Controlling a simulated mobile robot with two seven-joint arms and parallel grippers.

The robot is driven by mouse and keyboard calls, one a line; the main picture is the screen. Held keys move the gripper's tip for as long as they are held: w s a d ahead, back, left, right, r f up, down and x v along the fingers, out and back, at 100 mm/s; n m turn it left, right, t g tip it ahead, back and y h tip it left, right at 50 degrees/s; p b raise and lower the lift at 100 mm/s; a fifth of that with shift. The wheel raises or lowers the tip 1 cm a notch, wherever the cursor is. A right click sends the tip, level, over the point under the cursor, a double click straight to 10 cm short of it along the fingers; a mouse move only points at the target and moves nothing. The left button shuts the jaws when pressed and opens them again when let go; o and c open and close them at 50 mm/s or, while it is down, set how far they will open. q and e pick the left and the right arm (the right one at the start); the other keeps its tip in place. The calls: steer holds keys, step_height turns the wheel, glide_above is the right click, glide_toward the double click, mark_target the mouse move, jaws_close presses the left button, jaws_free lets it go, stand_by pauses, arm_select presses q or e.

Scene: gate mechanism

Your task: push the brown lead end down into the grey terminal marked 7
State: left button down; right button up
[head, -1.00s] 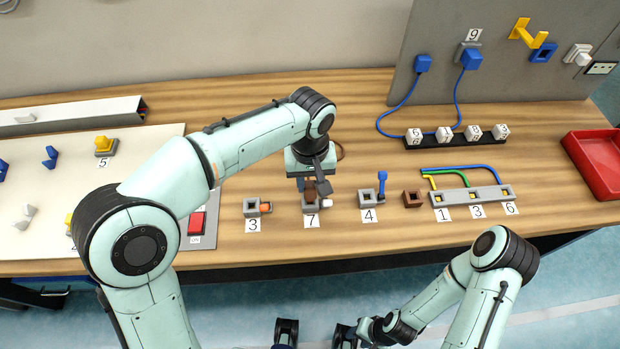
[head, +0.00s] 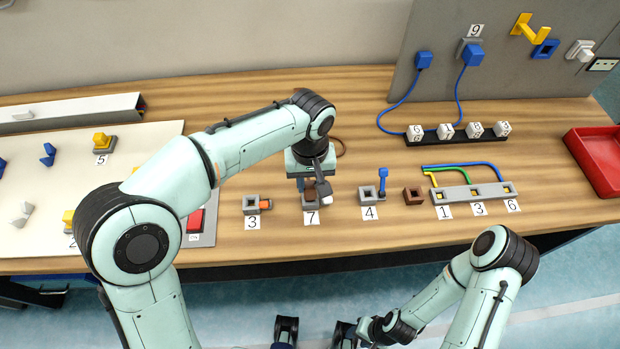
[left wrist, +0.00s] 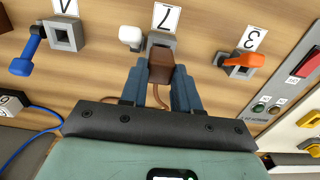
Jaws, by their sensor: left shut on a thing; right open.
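My left gripper (head: 312,187) is shut on the brown lead end, a brown block (left wrist: 160,68) held between its two blue-grey fingers in the left wrist view. A brown lead (left wrist: 160,98) runs back from it. The block is at the grey terminal marked 7 (left wrist: 162,42) and covers part of it; I cannot tell how deep it sits. In the head view the terminal (head: 308,203) is partly hidden by the gripper. Its white lever (left wrist: 130,38) sticks out to one side. My right gripper (head: 315,332) is open and empty, at the bottom of the head view, away from the bench.
Terminal 3 (head: 250,203) with an orange lever stands to the left, and terminal 4 (head: 367,196) with a raised blue lever to the right. A brown square socket (head: 413,196) stands beyond terminal 4.

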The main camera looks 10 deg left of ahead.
mark_target(310, 185)
arm_select(q)
steer(key=shift+f+b, duration=0.3)
steer(key=shift+f, duration=0.3)
steer(key=c, duration=0.7)
jaws_free()
steer(key=shift+c, duration=0.2)
step_height(310, 185, up, 14)
steer(key=p, duration=0.2)
steer(key=shift+f+p, duration=0.25)
steer(key=shift+p, duration=0.15)
